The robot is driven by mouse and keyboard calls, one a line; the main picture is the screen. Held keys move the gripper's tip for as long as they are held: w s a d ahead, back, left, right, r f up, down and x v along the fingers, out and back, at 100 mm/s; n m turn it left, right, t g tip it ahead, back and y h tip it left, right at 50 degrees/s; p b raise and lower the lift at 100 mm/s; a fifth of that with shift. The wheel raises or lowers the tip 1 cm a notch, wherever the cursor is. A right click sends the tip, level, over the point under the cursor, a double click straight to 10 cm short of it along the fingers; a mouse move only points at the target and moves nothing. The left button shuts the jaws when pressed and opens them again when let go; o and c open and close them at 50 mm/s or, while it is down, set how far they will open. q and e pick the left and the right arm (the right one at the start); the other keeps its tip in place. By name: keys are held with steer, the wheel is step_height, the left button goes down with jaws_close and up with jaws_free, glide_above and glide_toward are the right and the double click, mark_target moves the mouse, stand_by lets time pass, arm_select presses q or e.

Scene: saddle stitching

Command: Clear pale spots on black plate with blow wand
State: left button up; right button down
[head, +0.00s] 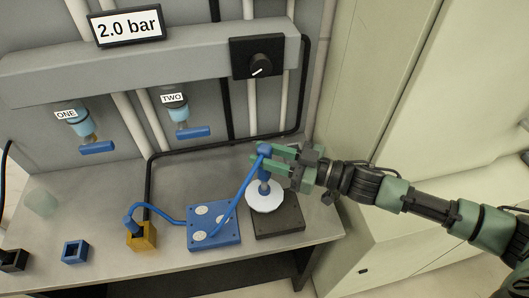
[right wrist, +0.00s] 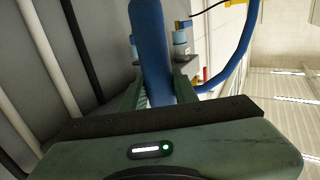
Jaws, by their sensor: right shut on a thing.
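My right gripper (head: 268,159) is shut on the blue blow wand (head: 264,172), which it holds roughly upright. The wand also shows between the fingers in the right wrist view (right wrist: 150,45). A white round disc (head: 266,199) is at the wand's lower end, over the back left part of the black plate (head: 284,221). I cannot tell whether the disc touches the plate. The disc hides part of the plate, and no pale spots show on its visible part. My left gripper is not in view.
A blue plate (head: 226,237) with several pale spots lies just left of the black plate. The blue hose (head: 237,195) crosses over it towards a yellow block (head: 148,240). A small blue holder (head: 75,251) stands further left. A knob (head: 260,65) and "2.0 bar" sign (head: 127,27) are above.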

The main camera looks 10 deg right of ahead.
mark_target(265, 146)
steer(key=shift+p, duration=1.1)
stand_by(2.9)
step_height(265, 146, up, 5)
steer(key=p, duration=0.5)
steer(key=shift+r, duration=0.15)
step_height(265, 146, up, 3)
steer(key=p, duration=0.3)
stand_by(0.6)
steer(key=shift+f, duration=0.2)
